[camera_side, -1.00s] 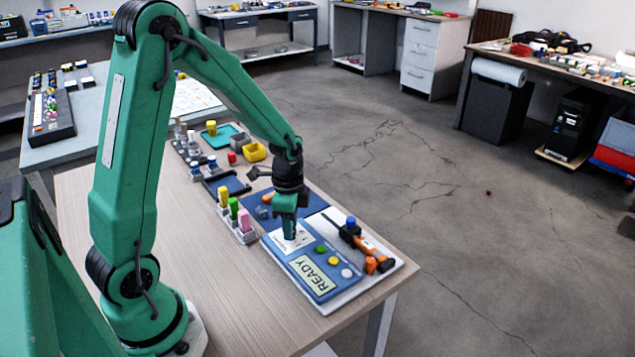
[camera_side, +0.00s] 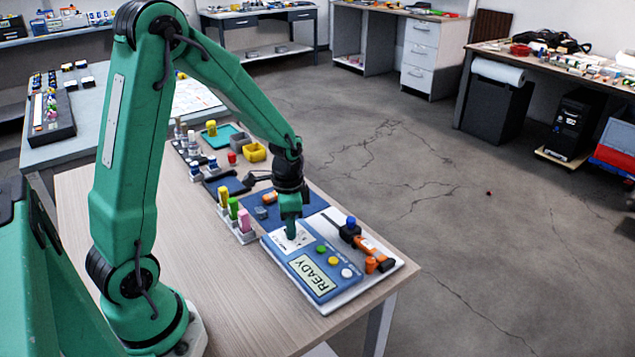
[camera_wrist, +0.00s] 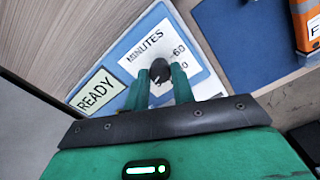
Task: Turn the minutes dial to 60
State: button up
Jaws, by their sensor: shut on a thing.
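The minutes dial (camera_wrist: 160,70) is a dark round knob on a white panel marked "MINUTES" (camera_wrist: 143,52) in the wrist view. My gripper (camera_wrist: 161,78) points down with its two green fingers shut on the dial, one on each side. In the side view my gripper (camera_side: 291,231) stands over the white panel of the blue timer box (camera_side: 284,262), and the dial is hidden there. The "60" mark (camera_wrist: 179,51) is printed right of the dial, with another number below it partly covered by a finger. Where the dial points is not clear.
The box has a "READY" display (camera_side: 314,277) and green, yellow and white buttons (camera_side: 333,260). An orange tool (camera_side: 372,250) and a blue-topped black piece (camera_side: 350,229) lie to the right. Bottles with yellow, green and pink tops (camera_side: 233,210) stand left. Bare wood lies in front.

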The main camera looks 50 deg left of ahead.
jog(key=n, duration=0.4)
jog(key=shift+n, duration=0.3)
jog(key=n, duration=1.2)
jog(key=shift+n, duration=0.3)
jog(key=n, duration=0.3)
jog(key=shift+n, duration=0.3)
jog(key=n, duration=0.3)
jog(key=shift+n, duration=0.4)
jog(key=n, duration=0.3)
jog(key=shift+n, duration=2.3)
